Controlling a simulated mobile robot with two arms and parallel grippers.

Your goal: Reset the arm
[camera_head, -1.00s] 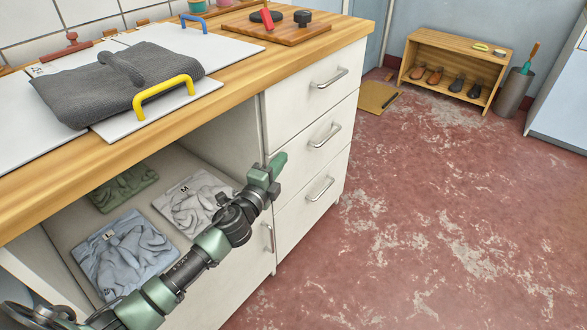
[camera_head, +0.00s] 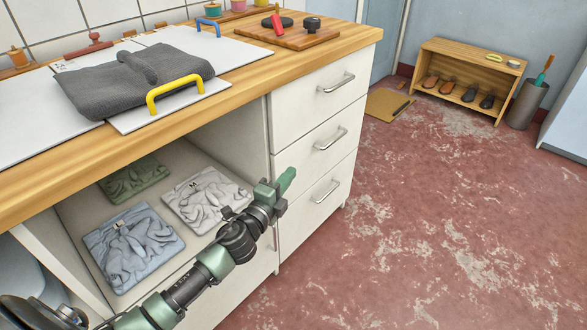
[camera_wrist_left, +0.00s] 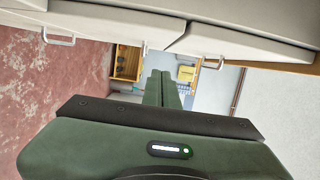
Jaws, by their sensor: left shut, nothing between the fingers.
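My left gripper (camera_head: 286,180) is shut and empty. It is in front of the white drawer cabinet (camera_head: 310,110), to the right of the open compartment. In the left wrist view my left gripper (camera_wrist_left: 163,88) also shows with its green fingers together. My left arm comes in from the bottom left, stretched out past the open compartment. My right gripper is not in view.
Folded garments in blue (camera_head: 133,246), white (camera_head: 207,199) and green (camera_head: 133,179) lie in the open compartment. A grey cloth (camera_head: 130,80) lies on the white board on the wooden counter (camera_head: 240,76).

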